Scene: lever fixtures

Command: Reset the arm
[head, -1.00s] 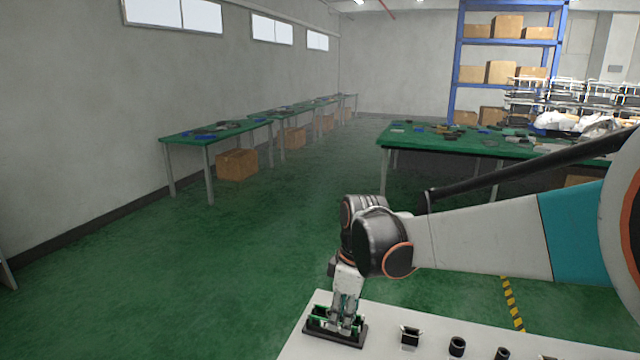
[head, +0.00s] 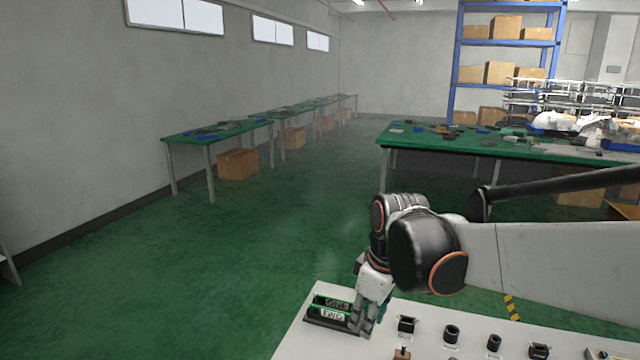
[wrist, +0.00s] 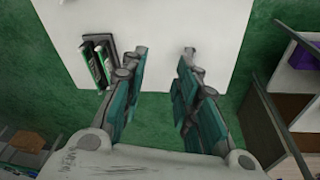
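My gripper (head: 366,318) is low over the white table (head: 300,345), just right of a dark fixture (head: 318,319) with two green-edged pieces standing in it. The fixture shows there left of the fingers (wrist: 95,64), partly behind the left finger. I see no contact between fingers and fixture, though the head view cannot settle it.
A small black square holder (head: 407,325) and round black holders (head: 451,333) stand in a row to the right of my gripper. A small brown piece (head: 402,353) is near the front. Green worktables (head: 450,150) stand farther back, with open green floor between.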

